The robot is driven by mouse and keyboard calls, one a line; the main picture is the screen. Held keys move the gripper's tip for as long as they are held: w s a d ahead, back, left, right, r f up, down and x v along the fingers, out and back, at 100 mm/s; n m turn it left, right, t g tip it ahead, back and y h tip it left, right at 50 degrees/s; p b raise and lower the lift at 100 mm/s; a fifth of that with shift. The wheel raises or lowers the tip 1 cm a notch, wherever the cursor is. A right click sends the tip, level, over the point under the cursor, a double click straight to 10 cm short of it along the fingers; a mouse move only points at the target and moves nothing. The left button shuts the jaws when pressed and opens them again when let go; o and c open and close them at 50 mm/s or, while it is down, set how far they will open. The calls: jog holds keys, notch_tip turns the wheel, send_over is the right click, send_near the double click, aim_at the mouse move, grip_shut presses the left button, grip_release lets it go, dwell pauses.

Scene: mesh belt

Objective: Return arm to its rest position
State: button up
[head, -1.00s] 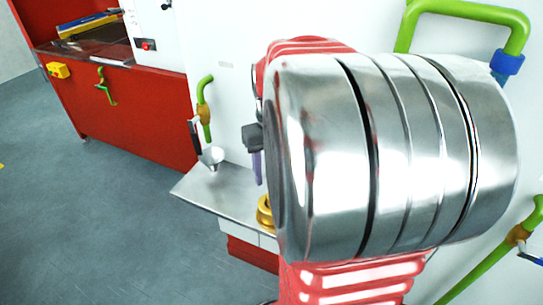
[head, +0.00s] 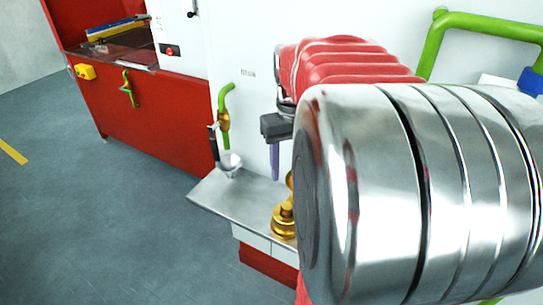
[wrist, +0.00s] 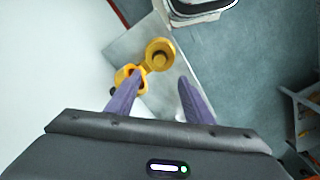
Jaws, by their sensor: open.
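My gripper (head: 275,150) hangs above the metal shelf in the head view, its dark body and one purple finger showing beside my large silver arm joint. In the wrist view both purple fingers of my gripper (wrist: 160,77) stand apart with nothing held between them. A gold-coloured fitting (head: 284,220) stands on the shelf below, partly hidden by my arm in the head view. It also shows beyond the fingers in the wrist view (wrist: 159,54). I cannot tell from the wrist view how far the left finger is from it.
The metal shelf (head: 222,198) juts from a white wall. A green pipe with a brass valve (head: 225,120) and a small silver cup (head: 230,162) are at its left end. A red cabinet (head: 155,120) stands at left. A thick green pipe (head: 435,40) is at upper right. Grey floor (head: 100,230) is open at left.

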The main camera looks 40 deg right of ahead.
dwell(0.4)
jog(key=s+a+n+t, duration=0.2)
jog(key=a, duration=1)
jog(key=s+a+n+t, duration=0.2)
jog(key=a+t, duration=0.1)
jog(key=a, duration=1)
jog(key=shift+t, duration=0.3)
jog(key=shift+c, duration=0.2)
